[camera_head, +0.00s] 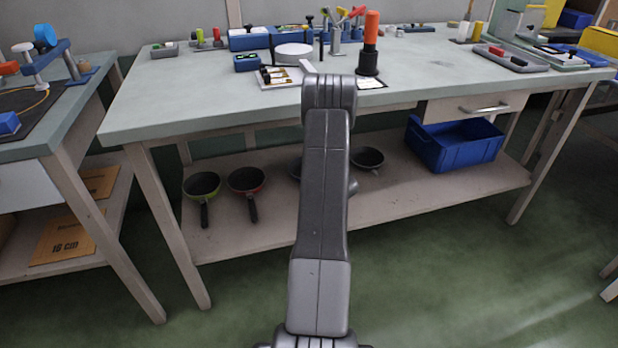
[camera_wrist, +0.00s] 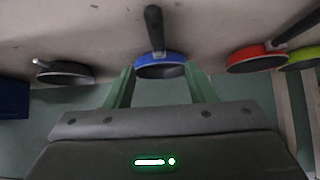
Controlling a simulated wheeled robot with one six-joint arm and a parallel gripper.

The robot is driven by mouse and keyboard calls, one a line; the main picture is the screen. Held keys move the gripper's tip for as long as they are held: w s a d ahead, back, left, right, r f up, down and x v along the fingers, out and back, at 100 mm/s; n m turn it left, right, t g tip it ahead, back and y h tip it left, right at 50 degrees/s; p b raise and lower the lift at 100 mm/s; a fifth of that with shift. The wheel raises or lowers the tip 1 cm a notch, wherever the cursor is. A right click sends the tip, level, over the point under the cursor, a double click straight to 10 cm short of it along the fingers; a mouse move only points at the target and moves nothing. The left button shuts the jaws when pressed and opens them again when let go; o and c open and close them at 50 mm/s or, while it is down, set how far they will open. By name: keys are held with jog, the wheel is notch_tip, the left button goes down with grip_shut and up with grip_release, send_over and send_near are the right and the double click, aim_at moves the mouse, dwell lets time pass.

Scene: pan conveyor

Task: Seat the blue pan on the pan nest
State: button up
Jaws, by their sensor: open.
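The blue pan (camera_wrist: 160,68) is in the middle of the wrist view, its dark handle (camera_wrist: 154,28) pointing up in the picture. In the head view only the dark edge of a pan (camera_head: 296,170) shows beside my arm, between the red and grey pans; my arm hides the rest. My gripper (camera_wrist: 159,74) is open and empty, its two green fingers framing the blue pan's near side in the wrist view. Contact cannot be told. My arm hides the gripper in the head view. I cannot identify the pan nest for certain.
A green pan (camera_head: 202,184), red pan (camera_head: 247,179) and grey pan (camera_head: 368,157) share the lower shelf (camera_head: 240,236) with a blue crate (camera_head: 455,150). The bench top (camera_head: 190,105) overhangs it. Brown boards (camera_head: 64,236), one marked "16 cm", lie on the left bench's lower shelf.

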jog(key=b+x, duration=0.2)
jog(key=x, duration=0.6)
jog(key=shift+f, duration=0.1)
jog(key=b+x, duration=0.1)
jog(key=x, duration=0.1)
jog(key=b+x, duration=0.1)
jog(key=x, duration=0.2)
jog(key=shift+w+d+b, duration=0.15)
jog(key=shift+w+b, duration=0.25)
jog(key=shift+w, duration=0.15)
grip_shut()
